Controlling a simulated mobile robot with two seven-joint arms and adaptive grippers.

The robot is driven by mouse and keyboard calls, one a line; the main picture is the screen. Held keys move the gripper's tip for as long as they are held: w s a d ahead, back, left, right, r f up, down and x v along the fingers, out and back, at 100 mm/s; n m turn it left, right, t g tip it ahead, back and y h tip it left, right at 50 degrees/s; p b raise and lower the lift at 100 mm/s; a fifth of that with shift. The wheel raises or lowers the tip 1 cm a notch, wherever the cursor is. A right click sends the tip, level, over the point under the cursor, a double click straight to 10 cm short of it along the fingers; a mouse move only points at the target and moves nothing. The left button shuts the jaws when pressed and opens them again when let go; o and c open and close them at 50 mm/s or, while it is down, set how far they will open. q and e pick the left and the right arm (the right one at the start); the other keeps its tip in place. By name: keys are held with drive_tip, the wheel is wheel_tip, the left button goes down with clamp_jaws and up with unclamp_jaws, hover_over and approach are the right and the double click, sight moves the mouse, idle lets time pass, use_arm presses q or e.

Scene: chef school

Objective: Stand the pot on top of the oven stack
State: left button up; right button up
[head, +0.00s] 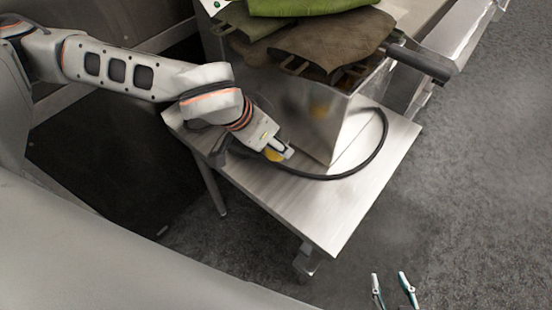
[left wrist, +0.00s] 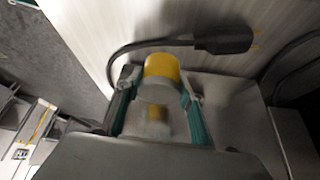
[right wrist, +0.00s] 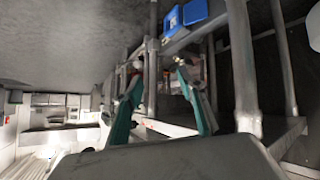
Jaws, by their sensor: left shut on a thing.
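My left gripper (head: 277,152) is low over the steel table, beside the front of a steel box (head: 325,125). In the left wrist view its teal fingers (left wrist: 160,78) are closed around a yellow, rounded thing (left wrist: 162,66). Yellow also shows at the fingertips in the head view. I cannot tell if this is part of a pot; no pot is clearly recognisable. I cannot tell whether the steel box is the oven stack. My right gripper (head: 393,280) is open and empty at the bottom edge of the head view; its spread teal fingers show in the right wrist view (right wrist: 157,78).
Green and brown cloths (head: 330,40) cover the box top. A dark bar (head: 422,62) juts out to the right. A black cable (head: 372,155) loops over the steel table (head: 325,215). Table legs and a blue thing (right wrist: 195,12) are near my right gripper. The floor at right is clear.

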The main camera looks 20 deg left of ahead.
use_arm(q)
wheel_tip(320, 180, down, 3)
drive_tip(key=shift+f, duration=0.35)
wheel_tip(320, 180, down, 4)
drive_tip(key=shift+r+b, duration=0.2)
drive_tip(key=shift+b, duration=0.5)
drive_tip(key=shift+f, duration=0.3)
drive_tip(key=shift+r, duration=0.15)
drive_tip(key=shift+f, duration=0.25)
drive_tip(key=o, duration=0.9)
drive_tip(key=shift+b, duration=0.3)
drive_tip(key=o, duration=0.3)
use_arm(e)
drive_tip(key=shift+w+a+r, duration=0.1)
drive_tip(key=shift+w+a, duration=0.2)
drive_tip(key=shift+w, duration=0.25)
